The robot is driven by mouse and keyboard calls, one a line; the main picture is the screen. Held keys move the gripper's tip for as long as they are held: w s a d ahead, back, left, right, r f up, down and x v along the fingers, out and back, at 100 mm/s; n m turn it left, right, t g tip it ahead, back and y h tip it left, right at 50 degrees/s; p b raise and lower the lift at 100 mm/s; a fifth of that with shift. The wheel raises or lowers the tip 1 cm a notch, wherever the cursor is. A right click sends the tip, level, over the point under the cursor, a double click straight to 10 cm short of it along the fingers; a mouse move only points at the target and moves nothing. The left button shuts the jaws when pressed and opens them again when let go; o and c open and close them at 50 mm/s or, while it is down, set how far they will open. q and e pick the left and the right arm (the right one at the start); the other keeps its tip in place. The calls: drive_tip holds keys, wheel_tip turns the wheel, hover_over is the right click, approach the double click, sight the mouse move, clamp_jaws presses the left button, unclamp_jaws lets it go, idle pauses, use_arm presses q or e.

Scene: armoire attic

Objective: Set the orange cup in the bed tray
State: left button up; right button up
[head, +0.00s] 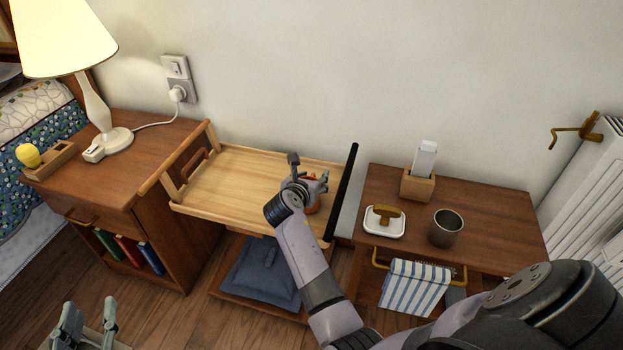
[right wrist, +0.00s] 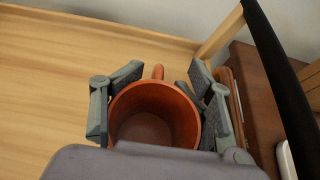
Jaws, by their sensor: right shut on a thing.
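The orange cup (right wrist: 152,112) is upright between the fingers of my right gripper (right wrist: 160,100), seen from above in the right wrist view with its handle pointing away. In the head view the orange cup (head: 313,207) is mostly hidden by my right gripper (head: 312,185), which is shut on it. Both are over the right end of the wooden bed tray (head: 235,185). I cannot tell whether the cup's base touches the tray. My left gripper (head: 84,325) is low at the bottom left, its two fingers apart, with nothing between them.
A black bar (head: 343,190) stands along the tray's right end. The right table (head: 490,215) holds a metal cup (head: 446,227), a white dish (head: 384,222) and a wooden holder (head: 418,184). A lamp (head: 97,105) stands on the left nightstand (head: 150,150). The tray's left and middle are clear.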

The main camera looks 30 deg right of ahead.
drive_tip(key=o, duration=1.1)
drive_tip(key=shift+f, duration=0.15)
drive_tip(key=o, duration=0.6)
use_arm(q)
drive_tip(key=shift+f, duration=0.15)
drive_tip(key=shift+s+a, duration=0.1)
use_arm(e)
drive_tip(key=shift+r, duration=0.25)
